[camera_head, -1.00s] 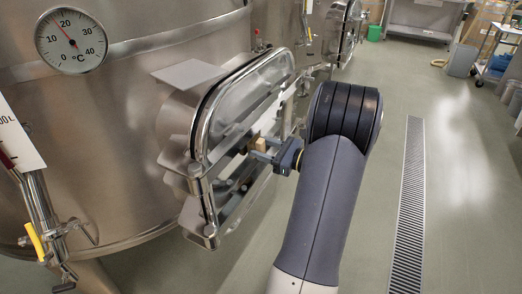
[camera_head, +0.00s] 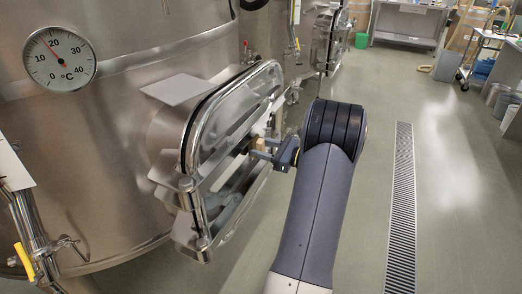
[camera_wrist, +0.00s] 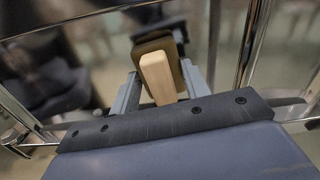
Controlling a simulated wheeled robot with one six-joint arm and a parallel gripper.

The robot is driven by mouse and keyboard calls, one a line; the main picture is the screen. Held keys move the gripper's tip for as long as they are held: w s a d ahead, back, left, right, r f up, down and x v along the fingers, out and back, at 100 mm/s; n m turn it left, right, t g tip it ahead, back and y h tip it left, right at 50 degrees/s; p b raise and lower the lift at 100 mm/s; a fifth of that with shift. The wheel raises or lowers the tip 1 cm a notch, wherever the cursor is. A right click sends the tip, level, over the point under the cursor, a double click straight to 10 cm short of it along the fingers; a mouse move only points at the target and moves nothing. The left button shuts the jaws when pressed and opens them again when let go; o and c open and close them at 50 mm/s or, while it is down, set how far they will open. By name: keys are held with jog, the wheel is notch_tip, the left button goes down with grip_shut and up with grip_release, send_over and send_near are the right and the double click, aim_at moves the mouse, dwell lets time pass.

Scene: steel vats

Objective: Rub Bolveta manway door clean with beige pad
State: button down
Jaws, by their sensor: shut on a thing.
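The manway door (camera_head: 225,165) is a shiny steel rounded-rectangle plate with a dark seal edge on the front of the nearest vat. Its polished face also fills the background of the wrist view (camera_wrist: 95,50). My gripper (camera_head: 258,148) is at the middle of the door face. In the wrist view my gripper (camera_wrist: 160,85) is shut on the beige pad's light block (camera_wrist: 158,78), with a darker brown part (camera_wrist: 158,45) beyond it toward the door. The pad appears at or very near the door; exact contact cannot be told. No distinct dirt shows on the face.
The vat (camera_head: 110,130) carries a dial thermometer (camera_head: 60,58) and a yellow-handled valve (camera_head: 24,260) at left. A floor drain grate (camera_head: 402,200) runs at right. The floor there is clear; a cart and barrels stand far back.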

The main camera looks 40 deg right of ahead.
jog(key=shift+s+a, duration=0.7)
jog(key=shift+a, duration=0.95)
jog(key=shift+s+a, duration=0.65)
jog(key=shift+a, duration=0.95)
jog(key=shift+s+a, duration=0.7)
jog(key=shift+a, duration=0.95)
jog(key=shift+s+d, duration=0.1)
jog(key=shift+v, duration=2.95)
jog(key=shift+s+d, duration=0.1)
jog(key=v, duration=0.2)
jog(key=shift+s+d, duration=0.1)
jog(key=shift+s, duration=0.25)
